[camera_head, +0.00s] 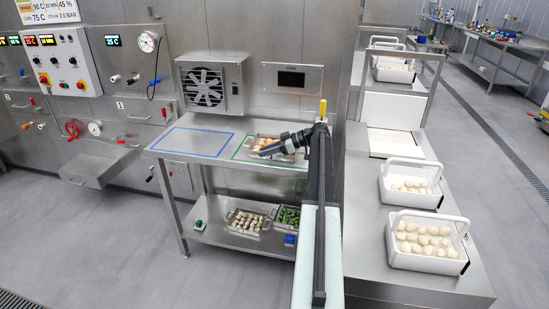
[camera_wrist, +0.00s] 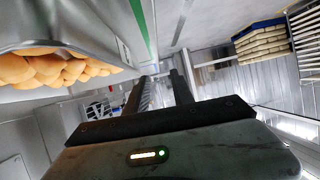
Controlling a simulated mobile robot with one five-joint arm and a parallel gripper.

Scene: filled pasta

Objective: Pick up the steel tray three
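A steel tray with orange filled pasta (camera_head: 262,144) sits on the upper shelf of the steel table, inside a green outline. Two more steel trays stand on the lower shelf, one with pale brown pieces (camera_head: 248,221) and one with green pieces (camera_head: 288,217). I cannot read which tray is number three.
A blue outline (camera_head: 193,142) on the upper shelf is empty. White crates of pale dough balls (camera_head: 428,240) stand on the steel bench at the right. A fan box (camera_head: 212,83) and a small dark screen (camera_head: 291,79) are behind the table. Floor in front is clear.

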